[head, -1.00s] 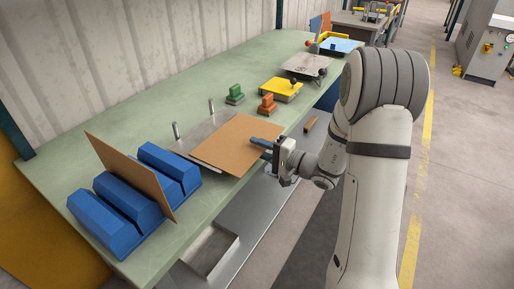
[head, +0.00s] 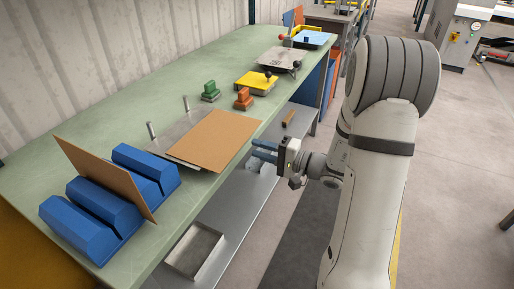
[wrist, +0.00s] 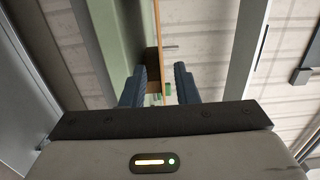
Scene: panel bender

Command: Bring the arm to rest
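My gripper (head: 264,150) is at the end of my outstretched arm, just off the front edge of the green bench. Its two blue-grey fingers also show in the wrist view (wrist: 161,80), apart and with nothing held between them. The flat brown panel (head: 215,140) lies on a grey metal plate (head: 180,138) with two upright pins. The fingertips are close to the panel's front edge but appear apart from it. In the wrist view the panel's thin edge (wrist: 157,25) shows beyond the fingers.
A second brown panel (head: 105,175) leans in a blue slotted rack (head: 85,215). Green (head: 210,92) and orange (head: 243,98) handled blocks and a yellow fixture (head: 256,82) stand farther along the bench. A lower shelf with a metal tray (head: 195,248) is below.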

